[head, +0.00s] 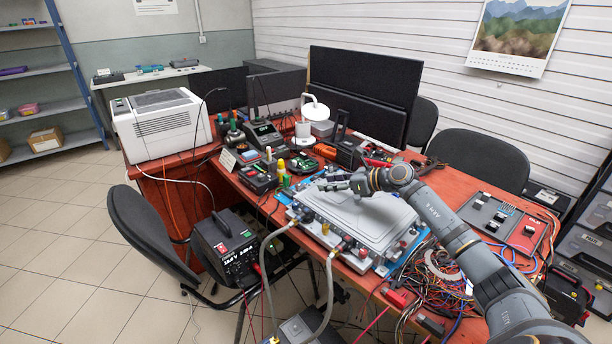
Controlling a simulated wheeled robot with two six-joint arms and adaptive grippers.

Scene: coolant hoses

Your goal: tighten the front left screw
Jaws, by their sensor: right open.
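A grey metal unit (365,222) with a flat ribbed lid lies on the red table. Coloured fittings line its front side, and two grey hoses (328,290) run down from there. My right arm reaches in from the lower right, and my right gripper (328,183) is above the unit's far left part, pointing left. It is open, and I see nothing between its fingers. The screws on the unit are too small to make out, and the arm hides part of the far edge. My left gripper is not in view.
A tangle of wires (440,285) lies right of the unit. Tools and a small case (257,178) stand to its left, with a white lamp (304,130) and dark monitors (365,90) behind.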

